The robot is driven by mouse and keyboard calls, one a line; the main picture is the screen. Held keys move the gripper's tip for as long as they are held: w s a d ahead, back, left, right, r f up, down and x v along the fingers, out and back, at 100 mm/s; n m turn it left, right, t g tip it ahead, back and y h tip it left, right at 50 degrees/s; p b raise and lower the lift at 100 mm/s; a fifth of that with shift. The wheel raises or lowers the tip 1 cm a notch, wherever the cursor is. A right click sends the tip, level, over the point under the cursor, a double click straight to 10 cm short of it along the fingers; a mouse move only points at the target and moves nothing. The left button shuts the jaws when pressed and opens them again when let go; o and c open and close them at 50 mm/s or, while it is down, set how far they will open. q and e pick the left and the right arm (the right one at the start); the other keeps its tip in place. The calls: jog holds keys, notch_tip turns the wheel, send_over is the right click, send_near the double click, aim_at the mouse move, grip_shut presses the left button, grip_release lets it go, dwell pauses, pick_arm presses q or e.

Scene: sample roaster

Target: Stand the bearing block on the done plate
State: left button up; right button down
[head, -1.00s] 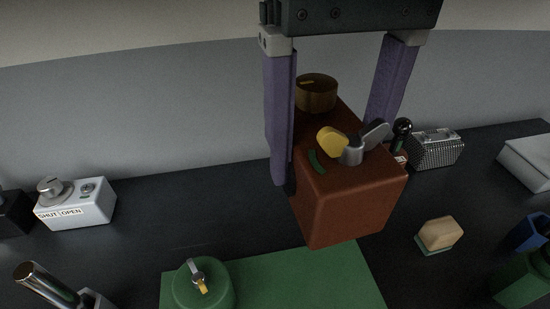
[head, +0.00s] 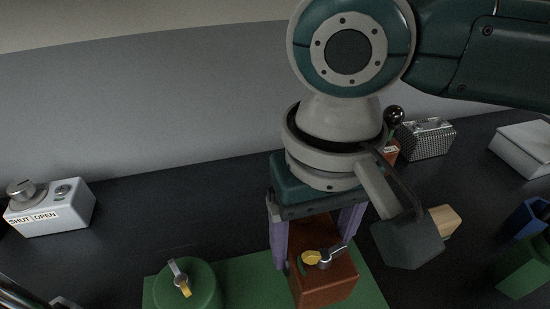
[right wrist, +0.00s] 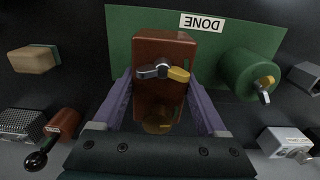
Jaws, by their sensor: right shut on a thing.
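The red-brown bearing block (head: 322,286) has a yellow-and-grey lever on one face and a round brown knob, which shows in the right wrist view (right wrist: 158,122). My right gripper (head: 315,240) is shut on the block, with its purple fingers on either side. The done plate (head: 243,269) is a flat green plate, with a DONE label visible in the right wrist view (right wrist: 202,22). The block is over the plate; I cannot tell whether it touches it.
A green round housing with a lever (head: 183,288) stands on the plate's left part, close to the block. A white SHUT/OPEN box (head: 50,207) is further left. A tan-topped block (head: 444,220), a perforated metal box (head: 425,138) and a blue bin (head: 530,220) are at right.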

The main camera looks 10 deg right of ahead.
pick_arm(q)
jog(key=shift+f+b, duration=0.4)
jog(key=shift+f, duration=0.05)
pick_arm(e)
jog(key=shift+f, duration=1.95)
jog(key=shift+f, duration=0.15)
pick_arm(q)
jog(key=shift+d, duration=0.1)
pick_arm(e)
grip_release()
